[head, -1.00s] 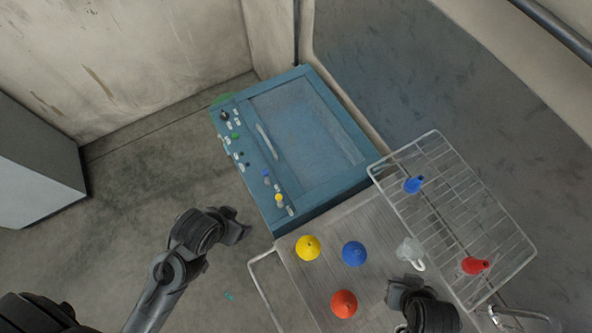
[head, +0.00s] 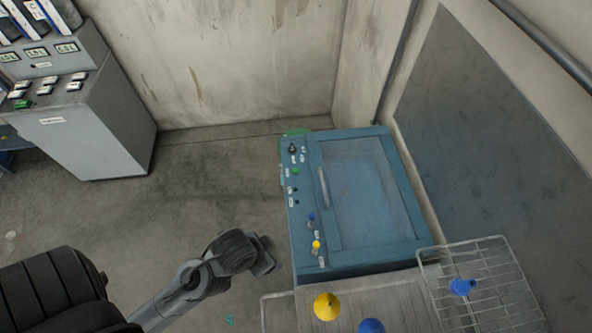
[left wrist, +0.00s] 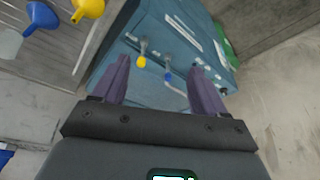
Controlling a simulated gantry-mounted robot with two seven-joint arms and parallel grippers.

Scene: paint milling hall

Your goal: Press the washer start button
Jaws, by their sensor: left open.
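The washer (head: 365,190) is a blue cabinet with a grey lid panel and a pale handle (head: 323,187). Its control strip carries a dark knob (head: 292,149), a small green button (head: 295,170), dark buttons, and a blue-handled and a yellow-handled valve (head: 316,245). The labels are too small to read. My left gripper (head: 268,258) is left of the washer's near corner, apart from the green button. In the left wrist view the left gripper (left wrist: 160,78) is open and empty, facing the washer (left wrist: 175,30) and its yellow valve (left wrist: 141,62). My right gripper is out of view.
A metal table (head: 405,300) at the near right holds a yellow funnel (head: 327,306) and a blue funnel (head: 371,327). A wire rack (head: 495,290) holds another blue funnel (head: 462,287). A grey console (head: 100,130) stands at the left. Floor between console and washer is clear.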

